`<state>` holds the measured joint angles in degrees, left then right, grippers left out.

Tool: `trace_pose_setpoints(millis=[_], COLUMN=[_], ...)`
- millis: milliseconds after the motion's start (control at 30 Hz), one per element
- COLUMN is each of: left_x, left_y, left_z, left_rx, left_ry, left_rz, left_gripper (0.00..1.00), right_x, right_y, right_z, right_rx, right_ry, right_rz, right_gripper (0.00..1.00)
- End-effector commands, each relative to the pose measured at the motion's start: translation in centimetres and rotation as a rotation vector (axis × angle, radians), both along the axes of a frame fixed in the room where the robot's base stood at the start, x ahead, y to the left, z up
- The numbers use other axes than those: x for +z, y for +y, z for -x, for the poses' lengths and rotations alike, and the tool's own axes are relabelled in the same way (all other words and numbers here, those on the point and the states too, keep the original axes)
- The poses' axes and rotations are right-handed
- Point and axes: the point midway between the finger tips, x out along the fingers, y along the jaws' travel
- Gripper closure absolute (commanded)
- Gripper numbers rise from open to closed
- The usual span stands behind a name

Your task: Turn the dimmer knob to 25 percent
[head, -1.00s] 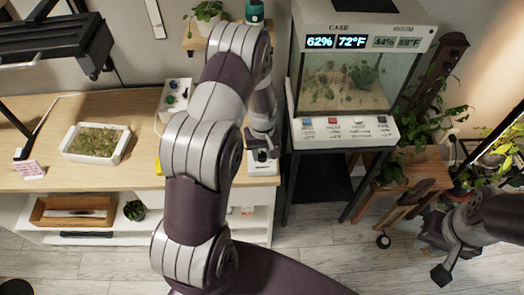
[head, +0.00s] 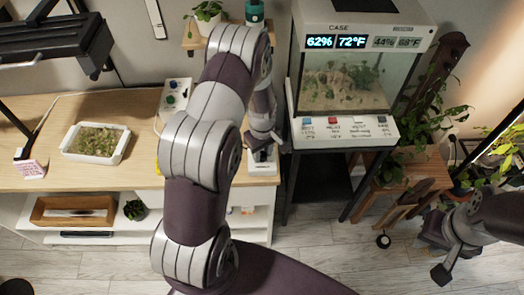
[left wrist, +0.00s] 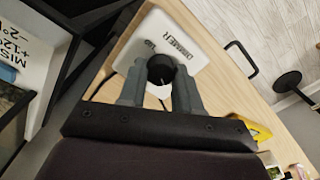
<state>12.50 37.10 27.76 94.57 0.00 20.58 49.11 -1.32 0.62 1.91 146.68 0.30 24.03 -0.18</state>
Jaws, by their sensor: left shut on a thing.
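The dimmer is a white box (left wrist: 203,52) lettered "DIMMER" on the wooden bench; in the head view part of the box (head: 262,169) shows at the bench's right end. Its round black knob (left wrist: 161,68) sits between the fingers of my left gripper (left wrist: 160,88), which is shut on it. A thin pale mark shows on the knob's side facing my palm; no percent reading is legible. In the head view my left gripper (head: 262,145) is over the box and hides the knob. My right gripper (head: 438,256) is at the lower right, over the floor, its fingers apart and empty.
A glass terrarium (head: 345,85) on a black stand is just right of the dimmer. A white control box (head: 174,95) and a tray of seedlings (head: 97,143) are on the bench (head: 50,180). A wooden plant stand (head: 425,170) is at the right.

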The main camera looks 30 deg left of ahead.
Motion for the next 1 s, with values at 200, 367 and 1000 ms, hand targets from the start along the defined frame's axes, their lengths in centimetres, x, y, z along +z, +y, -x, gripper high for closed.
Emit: trace_pose_setpoints(millis=[200, 367, 1000], left_x=[0.0, 0.0, 9.7], left_y=[0.0, 0.0, 0.0], left_z=[0.0, 0.0, -0.1], left_rx=[-0.001, -0.002, -0.002], left_ry=[0.000, 0.000, -0.005], left_rz=[0.000, 0.000, -0.002], left_gripper=[0.64, 0.41, 0.41], right_x=[0.0, 0.0, -1.2], right_y=[0.0, 0.0, 0.0], right_z=[0.0, 0.0, 0.0], right_rx=[0.000, 0.000, 0.000], right_ry=[0.000, 0.000, 0.000], right_rz=[0.000, 0.000, 0.000], right_gripper=[0.77, 0.77, 0.77])
